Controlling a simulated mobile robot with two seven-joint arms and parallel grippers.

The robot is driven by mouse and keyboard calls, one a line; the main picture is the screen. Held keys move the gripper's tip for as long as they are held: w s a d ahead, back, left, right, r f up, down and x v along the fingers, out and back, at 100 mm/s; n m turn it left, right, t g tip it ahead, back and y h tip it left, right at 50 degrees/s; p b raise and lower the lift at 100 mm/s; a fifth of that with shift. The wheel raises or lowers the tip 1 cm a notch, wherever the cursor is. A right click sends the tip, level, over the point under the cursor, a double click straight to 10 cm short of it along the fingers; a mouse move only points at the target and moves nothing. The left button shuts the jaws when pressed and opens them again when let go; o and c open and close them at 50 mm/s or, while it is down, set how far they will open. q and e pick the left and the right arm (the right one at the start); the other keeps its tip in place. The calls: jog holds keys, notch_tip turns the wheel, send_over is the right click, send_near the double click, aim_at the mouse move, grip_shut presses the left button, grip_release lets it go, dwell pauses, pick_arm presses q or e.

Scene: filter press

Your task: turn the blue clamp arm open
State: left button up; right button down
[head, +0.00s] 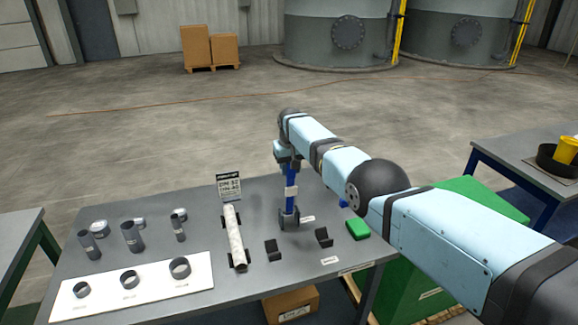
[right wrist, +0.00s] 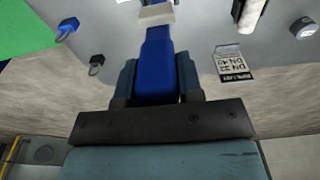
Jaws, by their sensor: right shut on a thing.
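The blue clamp arm (head: 290,174) stands upright over the back middle of the grey table. It has a white band, and its lower end meets a grey forked bracket (head: 289,217). My right gripper (head: 287,157) reaches down onto its upper end. In the right wrist view the clamp arm (right wrist: 156,66) lies between the two fingers of my right gripper (right wrist: 157,78), which is shut on it. The fingers partly hide its sides. My left gripper is not in view.
The table (head: 190,222) also holds a pale cylinder (head: 234,236) on black rests, a sign (head: 229,186), several grey tubes and a white board (head: 140,290) with rings. Black holders (head: 323,237) and a green block (head: 358,229) are right. A green bin (head: 410,292) stands beside the table.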

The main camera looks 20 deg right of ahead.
jog(key=shift+r, duration=0.1)
jog(key=c, duration=1.1)
grip_release()
jog(key=shift+c, duration=0.2)
jog(key=o, duration=0.4)
jog(key=shift+w, duration=0.1)
jog(key=shift+c, duration=0.2)
jog(key=shift+w, duration=0.1)
